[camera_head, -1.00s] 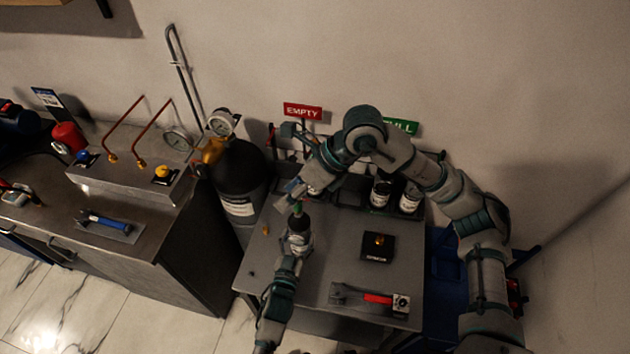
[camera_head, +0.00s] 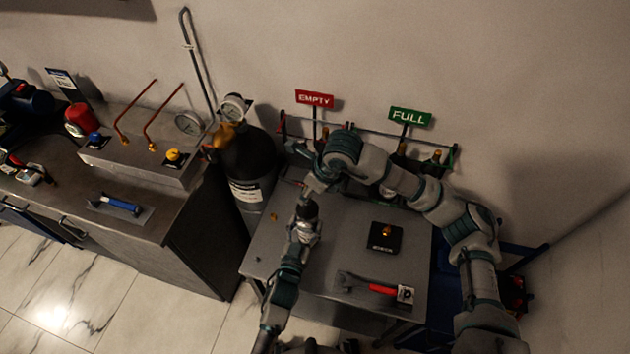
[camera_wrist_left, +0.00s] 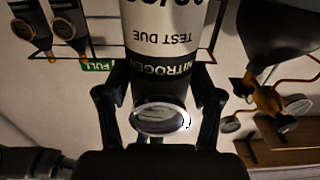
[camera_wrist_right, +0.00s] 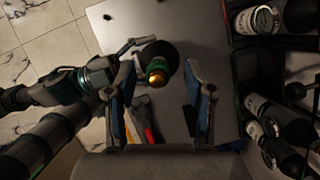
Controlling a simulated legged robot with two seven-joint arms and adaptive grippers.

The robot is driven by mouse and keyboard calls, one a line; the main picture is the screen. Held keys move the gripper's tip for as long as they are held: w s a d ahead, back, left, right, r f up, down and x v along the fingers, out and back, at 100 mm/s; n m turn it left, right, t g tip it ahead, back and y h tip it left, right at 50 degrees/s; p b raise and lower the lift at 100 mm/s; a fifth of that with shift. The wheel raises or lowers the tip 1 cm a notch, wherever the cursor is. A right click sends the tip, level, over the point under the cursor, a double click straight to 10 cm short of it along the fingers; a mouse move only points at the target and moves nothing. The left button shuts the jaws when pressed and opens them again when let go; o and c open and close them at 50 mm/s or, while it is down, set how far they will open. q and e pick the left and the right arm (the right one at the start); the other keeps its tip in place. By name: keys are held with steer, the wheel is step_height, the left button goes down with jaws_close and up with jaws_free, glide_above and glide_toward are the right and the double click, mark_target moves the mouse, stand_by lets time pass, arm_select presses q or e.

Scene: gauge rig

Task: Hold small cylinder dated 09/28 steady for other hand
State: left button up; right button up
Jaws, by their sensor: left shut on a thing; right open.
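The small cylinder (camera_head: 308,211) has a white label and dark top, and my left gripper (camera_head: 303,230) is shut on it above the table. In the left wrist view, the cylinder (camera_wrist_left: 167,35) lies between both fingers (camera_wrist_left: 160,110). Its label reads NITROGEN and TEST DUE upside down; the date is cut off at the frame's top. My right gripper (camera_head: 312,190) is just above and behind the cylinder. In the right wrist view, that gripper (camera_wrist_right: 165,90) is open, with the cylinder's brass valve (camera_wrist_right: 158,72) showing between its fingers. I cannot tell whether they touch.
The table (camera_head: 345,245) bears a black block with a brass fitting (camera_head: 385,238) and a red-handled tool (camera_head: 382,289). Behind is a rack of cylinders under EMPTY (camera_head: 314,98) and FULL (camera_head: 409,116) signs. A large black cylinder (camera_head: 247,165) stands left.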

steer(key=shift+a+f, duration=0.15)
steer(key=shift+f, duration=0.2)
steer(key=shift+w, duration=0.1)
jaws_close()
steer(key=shift+w+r, duration=0.1)
steer(key=shift+r, duration=0.05)
stand_by(0.3)
steer(key=shift+r, duration=0.2)
steer(key=shift+r, duration=2.3)
arm_select(q)
steer(key=o, duration=1.5)
steer(key=shift+c, duration=0.2)
